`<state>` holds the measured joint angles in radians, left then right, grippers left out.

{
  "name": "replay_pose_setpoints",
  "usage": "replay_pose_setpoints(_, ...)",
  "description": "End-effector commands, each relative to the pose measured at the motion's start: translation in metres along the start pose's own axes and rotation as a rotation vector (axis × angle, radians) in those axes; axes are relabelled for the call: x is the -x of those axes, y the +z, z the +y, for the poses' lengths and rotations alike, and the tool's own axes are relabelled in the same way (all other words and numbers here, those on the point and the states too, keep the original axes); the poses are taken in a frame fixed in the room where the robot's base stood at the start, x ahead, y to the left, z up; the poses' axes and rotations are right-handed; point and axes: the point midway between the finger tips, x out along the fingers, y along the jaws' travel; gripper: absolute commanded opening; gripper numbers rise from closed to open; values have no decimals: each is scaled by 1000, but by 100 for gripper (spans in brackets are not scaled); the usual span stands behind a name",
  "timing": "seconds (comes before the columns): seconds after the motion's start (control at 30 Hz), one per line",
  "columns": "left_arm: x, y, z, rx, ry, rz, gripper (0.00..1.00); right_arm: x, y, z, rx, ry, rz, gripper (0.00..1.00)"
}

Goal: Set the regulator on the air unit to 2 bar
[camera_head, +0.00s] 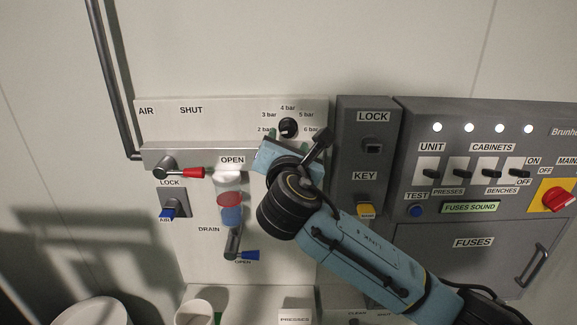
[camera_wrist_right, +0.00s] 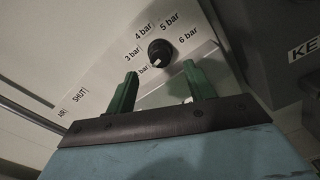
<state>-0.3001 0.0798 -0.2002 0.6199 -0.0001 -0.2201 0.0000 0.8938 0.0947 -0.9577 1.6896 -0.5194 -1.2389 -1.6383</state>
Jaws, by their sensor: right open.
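The regulator is a black round knob (camera_head: 289,128) on the pale air unit panel (camera_head: 225,118), ringed by labels from 2 bar to 6 bar. In the right wrist view the knob (camera_wrist_right: 160,52) shows a pale mark on its lower left, towards the partly hidden 2 bar label; the exact setting is too small to read. My right gripper (camera_head: 286,142) is just below the knob in the head view. In the wrist view its green fingers (camera_wrist_right: 158,82) are open and empty, apart from the knob, which shows beyond the gap between them. My left gripper is not in view.
A red lever (camera_head: 190,172), a blue lock handle (camera_head: 168,213), a filter bowl (camera_head: 230,200) and a blue drain lever (camera_head: 248,254) are left of my right arm. The grey lock and key box (camera_head: 372,190) and cabinet panel (camera_head: 485,225) stand to the right.

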Motion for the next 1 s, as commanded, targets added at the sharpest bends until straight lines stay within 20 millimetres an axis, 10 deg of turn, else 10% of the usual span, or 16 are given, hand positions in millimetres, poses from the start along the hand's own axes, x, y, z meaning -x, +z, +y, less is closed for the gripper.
replay_pose_setpoints(0.43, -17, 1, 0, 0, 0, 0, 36, 75, -1, 0, 1, 1, 1, 53)
replay_pose_setpoints(1.0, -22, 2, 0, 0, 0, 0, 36, 75, -16, -10, -27, -18, 27, 53)
